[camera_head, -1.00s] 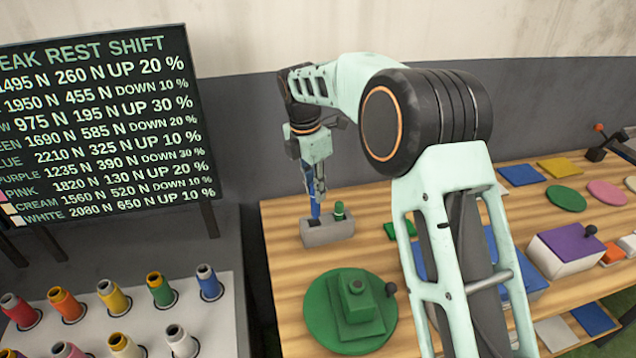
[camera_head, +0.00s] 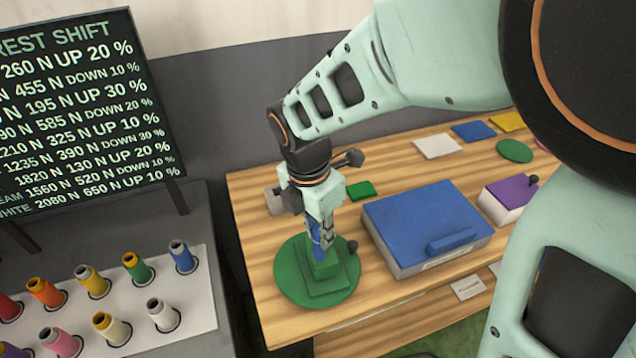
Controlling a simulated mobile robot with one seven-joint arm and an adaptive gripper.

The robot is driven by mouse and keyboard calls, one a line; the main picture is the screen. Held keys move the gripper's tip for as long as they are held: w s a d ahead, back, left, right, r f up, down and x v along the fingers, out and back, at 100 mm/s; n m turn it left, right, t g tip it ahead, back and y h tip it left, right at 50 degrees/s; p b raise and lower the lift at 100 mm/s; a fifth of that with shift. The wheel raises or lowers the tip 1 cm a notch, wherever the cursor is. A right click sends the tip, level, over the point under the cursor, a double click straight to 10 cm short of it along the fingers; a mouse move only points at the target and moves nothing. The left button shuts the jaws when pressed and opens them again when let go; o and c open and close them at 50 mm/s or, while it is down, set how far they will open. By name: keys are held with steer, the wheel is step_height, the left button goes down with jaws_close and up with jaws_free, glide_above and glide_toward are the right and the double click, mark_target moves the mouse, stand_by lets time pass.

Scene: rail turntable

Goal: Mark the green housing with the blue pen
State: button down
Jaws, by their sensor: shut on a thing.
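The green housing (camera_head: 325,284) is a stepped square block on a round green turntable (camera_head: 293,290) near the table's front left. My gripper (camera_head: 324,238) is directly above the housing, pointing down. It is shut on the blue pen (camera_head: 316,243), of which only a narrow strip shows between the fingers. The pen's tip is at or just above the housing's top; I cannot tell whether it touches. No mark on the housing can be made out.
A grey pen holder (camera_head: 274,201) stands behind my gripper, partly hidden. A blue-lidded box (camera_head: 424,222) and a purple-lidded box (camera_head: 508,196) lie to the right. Colored spools (camera_head: 183,256) fill a white rack at left, before a text board (camera_head: 80,110). A small dark knob (camera_head: 352,246) stands beside the turntable.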

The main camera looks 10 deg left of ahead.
step_height(320, 180, down, 8)
steer(key=s+d+b, duration=0.1)
steer(key=b, duration=0.5)
steer(key=shift+s+r, duration=0.15)
steer(key=shift+s, duration=0.05)
steer(key=shift+f+b, duration=0.75)
stand_by(0.8)
steer(key=shift+w+d+r, duration=0.1)
steer(key=shift+d, duration=0.2)
steer(key=shift+w+d+p, duration=0.25)
steer(key=shift+d+p, duration=0.1)
steer(key=shift+d, duration=0.15)
steer(key=shift+w+d+p, duration=0.25)
steer(key=shift+d+p, duration=0.05)
steer(key=shift+d, duration=0.2)
stand_by(0.6)
step_height(320, 180, up, 7)
steer(key=p, duration=0.6)
